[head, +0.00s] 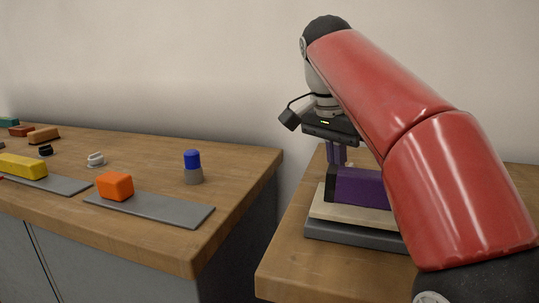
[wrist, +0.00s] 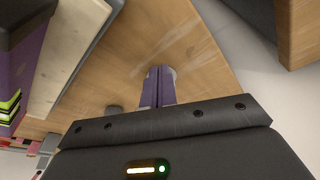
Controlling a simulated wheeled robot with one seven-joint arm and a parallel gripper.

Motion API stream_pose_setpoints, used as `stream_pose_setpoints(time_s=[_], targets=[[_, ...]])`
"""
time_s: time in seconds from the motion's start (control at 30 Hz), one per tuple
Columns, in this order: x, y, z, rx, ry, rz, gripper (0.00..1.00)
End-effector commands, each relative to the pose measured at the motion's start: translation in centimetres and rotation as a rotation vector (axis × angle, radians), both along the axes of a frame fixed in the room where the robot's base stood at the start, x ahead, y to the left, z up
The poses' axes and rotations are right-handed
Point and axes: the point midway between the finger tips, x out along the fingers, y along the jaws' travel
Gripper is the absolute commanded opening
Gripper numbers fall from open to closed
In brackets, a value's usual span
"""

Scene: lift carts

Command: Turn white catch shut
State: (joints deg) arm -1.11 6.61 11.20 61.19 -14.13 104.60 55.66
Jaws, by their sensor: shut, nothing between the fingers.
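My gripper (head: 337,163) points down over the right-hand worktop, close to the purple block. Its two purple fingers are together and empty; they also show in the wrist view (wrist: 158,72). A pale round piece (wrist: 172,73) peeks out just beyond the fingertips in the wrist view, mostly hidden by them. I cannot tell whether it is the white catch or whether the fingers touch it. A small white piece (head: 96,159) with a round base sits on the left worktop, far from my gripper. Which way any catch is turned is not clear.
A purple block (head: 360,188) stands on a pale board (head: 322,208) over a grey slab (head: 330,232), beside my gripper. The left worktop (head: 245,160) holds an orange block (head: 115,186), a blue-topped peg (head: 192,162) and a yellow block (head: 22,166). A gap separates the worktops.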

Motion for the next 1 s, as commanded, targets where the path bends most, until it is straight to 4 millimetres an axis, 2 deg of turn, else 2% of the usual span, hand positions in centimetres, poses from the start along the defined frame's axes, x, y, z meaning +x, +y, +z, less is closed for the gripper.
stream_pose_setpoints(time_s=[1.0], targets=[[0.36,-0.55,0.08,-0.001,0.000,-0.001,0.00]])
